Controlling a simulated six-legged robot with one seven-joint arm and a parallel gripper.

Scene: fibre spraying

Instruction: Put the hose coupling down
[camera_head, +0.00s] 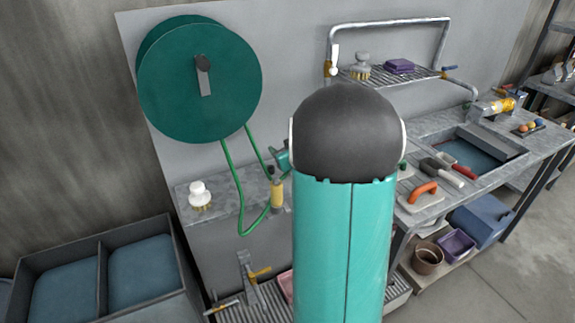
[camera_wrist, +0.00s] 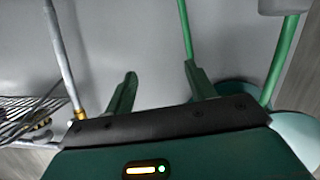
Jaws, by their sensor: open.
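The hose coupling (camera_head: 277,195) looks like a short yellow-brass cylinder on the green hose (camera_head: 226,180), upright at the grey shelf beside my arm. I cannot tell whether it rests on the shelf or hangs from the hose. My gripper (camera_wrist: 161,69) is open, with nothing between its two green fingers in the wrist view. In the head view, only a little of my gripper shows above the coupling; my arm hides the rest. In the wrist view, a stretch of green hose (camera_wrist: 187,30) runs behind the right finger, and I cannot make out the coupling.
A green hose reel (camera_head: 165,85) hangs on the wall panel. A white-knobbed brush (camera_head: 200,196) stands on the grey shelf (camera_head: 232,198). A wire rack (camera_head: 350,78) with a brush and purple block is at right, above a bench (camera_head: 430,205) with tools. Dark bins (camera_head: 100,255) stand lower left.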

